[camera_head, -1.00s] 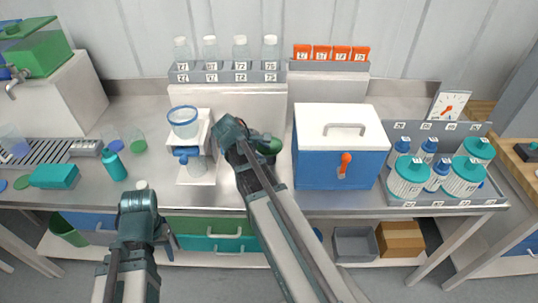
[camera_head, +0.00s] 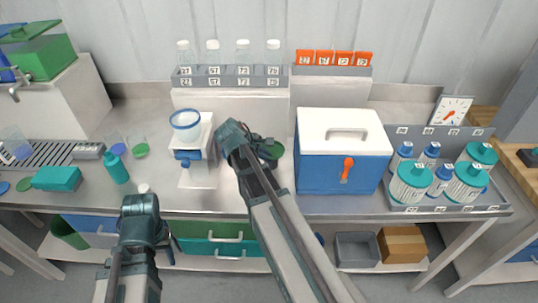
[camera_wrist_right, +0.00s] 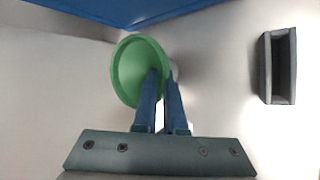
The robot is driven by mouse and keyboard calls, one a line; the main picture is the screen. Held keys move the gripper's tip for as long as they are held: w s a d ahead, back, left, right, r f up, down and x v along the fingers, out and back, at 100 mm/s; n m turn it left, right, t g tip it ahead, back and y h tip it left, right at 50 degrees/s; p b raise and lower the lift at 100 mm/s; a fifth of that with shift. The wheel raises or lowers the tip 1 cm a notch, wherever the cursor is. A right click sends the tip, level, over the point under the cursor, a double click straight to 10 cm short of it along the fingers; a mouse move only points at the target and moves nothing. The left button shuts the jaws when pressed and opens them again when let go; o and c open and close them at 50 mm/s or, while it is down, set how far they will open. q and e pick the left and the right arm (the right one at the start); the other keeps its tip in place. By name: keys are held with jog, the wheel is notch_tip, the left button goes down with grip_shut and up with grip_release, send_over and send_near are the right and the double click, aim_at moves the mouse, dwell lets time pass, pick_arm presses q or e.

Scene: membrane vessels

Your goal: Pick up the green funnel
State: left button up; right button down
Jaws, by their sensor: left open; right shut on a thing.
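The green funnel (camera_head: 273,149) is in the head view, left of the blue cooler and partly hidden by my right gripper (camera_head: 262,146). In the right wrist view the funnel (camera_wrist_right: 132,72) shows its round, wide mouth on the left side of the fingers. The blue fingers of my right gripper (camera_wrist_right: 163,78) are shut on it. Whether the funnel touches the counter is hard to tell. My left gripper (camera_head: 143,225) is low in the head view, in front of the counter's edge, open; its fingers are mostly hidden.
A blue cooler (camera_head: 342,165) with a white lid stands close right of the funnel. A white stand with a blue-rimmed cup (camera_head: 185,120) is to the left. A rack of bottles (camera_head: 230,82) is behind. A grey tray of bottles (camera_head: 408,204) is at right.

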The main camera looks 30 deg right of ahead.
jog(key=shift+a, duration=0.1)
notch_tip(320, 180, up, 10)
jog(key=p, duration=1)
jog(key=shift+f, duration=0.15)
